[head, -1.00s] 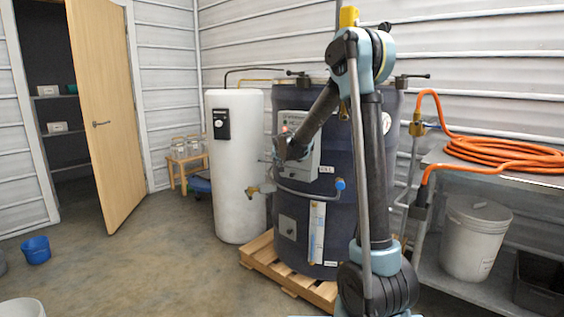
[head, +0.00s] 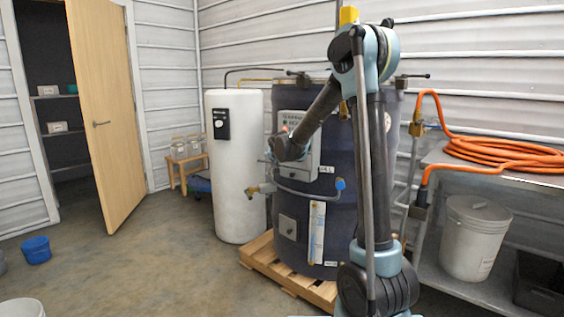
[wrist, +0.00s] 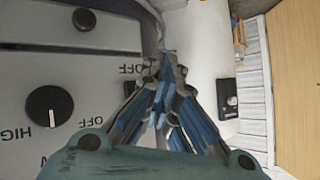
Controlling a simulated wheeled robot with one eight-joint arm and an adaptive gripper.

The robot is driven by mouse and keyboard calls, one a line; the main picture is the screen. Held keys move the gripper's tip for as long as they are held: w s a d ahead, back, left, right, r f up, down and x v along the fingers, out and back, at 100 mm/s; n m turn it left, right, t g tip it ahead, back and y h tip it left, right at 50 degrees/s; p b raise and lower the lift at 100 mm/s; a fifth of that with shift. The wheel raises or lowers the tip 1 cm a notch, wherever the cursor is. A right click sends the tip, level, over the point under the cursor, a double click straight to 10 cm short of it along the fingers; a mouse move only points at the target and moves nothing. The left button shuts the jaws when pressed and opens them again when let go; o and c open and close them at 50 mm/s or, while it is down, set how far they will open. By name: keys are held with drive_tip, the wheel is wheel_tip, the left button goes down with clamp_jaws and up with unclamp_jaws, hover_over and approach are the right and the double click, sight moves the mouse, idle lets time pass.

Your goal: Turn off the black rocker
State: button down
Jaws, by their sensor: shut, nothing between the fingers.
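The light grey control panel (head: 327,150) is on the front of the dark tank, partly hidden by my arm in the head view. In the wrist view the panel (wrist: 20,75) carries a black dial (wrist: 47,106), upside-down "OFF" and "HIGH" lettering and a small black part (wrist: 84,19) at the top. A dark part (wrist: 130,88) under the upper "OFF" is partly covered by my fingers. I cannot tell which is the black rocker or how it is set. My gripper (wrist: 165,62) is shut and empty at the panel's edge; contact is unclear.
A white cylinder (head: 237,180) with a black control plate (head: 221,122) stands left of the dark tank (head: 285,245). A brass tap (head: 258,189) and a blue-handled pipe are below the panel. An orange hose (head: 500,150) lies on the right bench. The floor at left is mostly clear.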

drive_tip(key=shift+s+a+r, duration=0.1)
drive_tip(key=shift+s+a, duration=0.35)
drive_tip(key=shift+s, duration=0.3)
drive_tip(key=shift+s+a+r, duration=0.1)
drive_tip(key=shift+s+a, duration=0.35)
drive_tip(key=shift+s, duration=0.25)
drive_tip(key=s+d+f+g+h, duration=0.1)
drive_tip(key=s+d+g+h, duration=0.25)
drive_tip(key=s+d, duration=1.9)
drive_tip(key=s+d+f+g, duration=0.1)
drive_tip(key=s+f, duration=0.3)
drive_tip(key=s, duration=0.5)
drive_tip(key=s+d+f+n+g+y, duration=0.1)
drive_tip(key=s+f, duration=0.3)
drive_tip(key=s, duration=0.5)
drive_tip(key=s+d+f+n+g, duration=0.1)
drive_tip(key=s+d+f+g, duration=0.2)
drive_tip(key=s, duration=0.7)
drive_tip(key=shift+d+f+y, duration=0.3)
drive_tip(key=shift+f+y, duration=0.05)
drive_tip(key=shift+f, duration=0.15)
drive_tip(key=shift+w+g, duration=0.1)
drive_tip(key=shift+g, duration=0.15)
drive_tip(key=shift+w+f, duration=0.2)
drive_tip(key=shift+w, duration=0.25)
